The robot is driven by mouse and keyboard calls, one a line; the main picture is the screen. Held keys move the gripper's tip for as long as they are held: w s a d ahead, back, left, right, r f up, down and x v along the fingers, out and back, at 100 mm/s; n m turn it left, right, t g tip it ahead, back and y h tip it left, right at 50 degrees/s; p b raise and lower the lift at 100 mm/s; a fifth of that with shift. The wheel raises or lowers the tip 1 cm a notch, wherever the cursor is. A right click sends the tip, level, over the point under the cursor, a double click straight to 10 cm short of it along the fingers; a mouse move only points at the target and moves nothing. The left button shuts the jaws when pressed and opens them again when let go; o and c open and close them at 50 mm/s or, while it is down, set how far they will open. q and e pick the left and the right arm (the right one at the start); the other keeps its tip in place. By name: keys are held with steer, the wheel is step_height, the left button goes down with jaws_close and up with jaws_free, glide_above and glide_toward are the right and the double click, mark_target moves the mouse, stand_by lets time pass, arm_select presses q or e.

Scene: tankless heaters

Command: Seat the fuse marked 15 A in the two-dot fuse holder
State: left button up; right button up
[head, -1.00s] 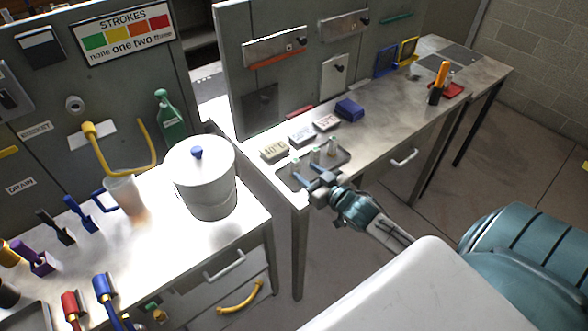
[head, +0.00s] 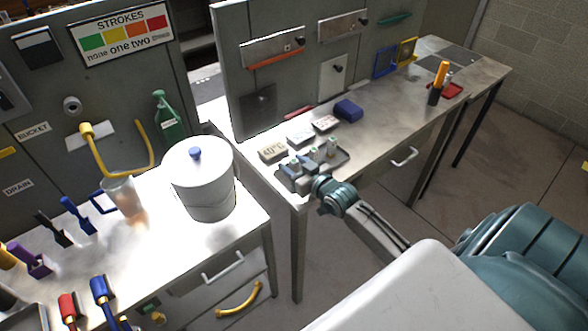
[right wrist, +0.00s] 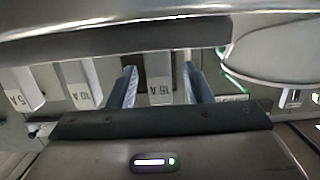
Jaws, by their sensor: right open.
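The fuse marked 15 A (right wrist: 160,82) stands between the two fingers of my open right gripper (right wrist: 163,88) in the right wrist view. A finger is on each side of it, and I cannot tell whether they touch it. Fuses marked 10 A (right wrist: 82,88) and 5 A (right wrist: 25,92) stand to its left there. In the head view my right gripper (head: 299,170) is low at the left end of a small grey tray (head: 340,160) holding the upright fuses. I cannot pick out the two-dot fuse holder. My left gripper is not in view.
Blocks, one marked 40°C (head: 272,150), and a blue block (head: 348,109) lie behind the tray. A white lidded pot (head: 205,185) stands on the left bench. A STROKES sign (head: 124,33) hangs at upper left.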

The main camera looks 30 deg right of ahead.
jaws_close()
